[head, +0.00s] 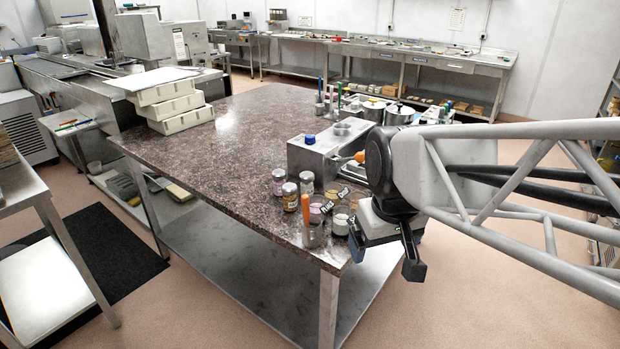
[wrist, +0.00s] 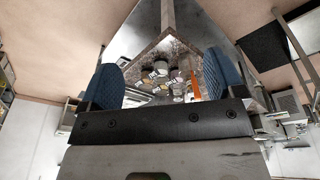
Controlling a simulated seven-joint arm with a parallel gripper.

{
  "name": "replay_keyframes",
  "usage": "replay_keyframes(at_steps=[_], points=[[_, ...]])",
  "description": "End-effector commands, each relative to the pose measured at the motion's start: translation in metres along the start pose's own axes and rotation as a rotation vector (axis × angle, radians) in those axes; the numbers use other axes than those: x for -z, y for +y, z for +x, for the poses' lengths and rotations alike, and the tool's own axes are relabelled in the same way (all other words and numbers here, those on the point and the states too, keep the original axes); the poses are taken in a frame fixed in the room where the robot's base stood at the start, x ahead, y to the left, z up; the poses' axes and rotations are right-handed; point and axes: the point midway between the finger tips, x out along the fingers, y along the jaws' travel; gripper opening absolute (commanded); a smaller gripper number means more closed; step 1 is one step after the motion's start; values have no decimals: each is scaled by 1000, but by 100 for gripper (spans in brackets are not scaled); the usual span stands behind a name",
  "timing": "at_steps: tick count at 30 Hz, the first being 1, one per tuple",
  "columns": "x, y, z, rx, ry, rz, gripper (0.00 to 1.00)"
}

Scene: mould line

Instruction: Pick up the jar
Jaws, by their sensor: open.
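Several small jars stand at the table's near corner. Three lidded ones are a pinkish jar (head: 279,181), an amber jar (head: 290,197) and a pale jar (head: 307,183). Beside them are open-looking cups, including one with white contents (head: 341,222). Which one is the task's jar I cannot tell. My gripper (head: 386,250) is open and empty, to the right of the jars and beside the table's corner. In the wrist view its two blue pads (wrist: 160,82) stand wide apart, with the group of small containers showing beyond them, small and partly hidden.
The speckled table (head: 215,150) is mostly clear at its left and middle. A cup with an orange-handled tool (head: 306,211) stands at the near corner. A grey metal box (head: 320,152) stands behind the jars, with metal pots (head: 399,115) further back. White stacked trays (head: 175,105) occupy the far left.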

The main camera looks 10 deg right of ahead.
Motion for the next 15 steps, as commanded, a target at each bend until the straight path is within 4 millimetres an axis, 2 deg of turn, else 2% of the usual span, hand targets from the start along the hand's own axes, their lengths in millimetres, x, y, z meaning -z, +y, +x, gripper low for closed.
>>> replay_keyframes(at_steps=[3, 15], points=[[31, 4, 2, 3, -15, -60, 88], [128, 18, 21, 18, -59, -269, 88]])
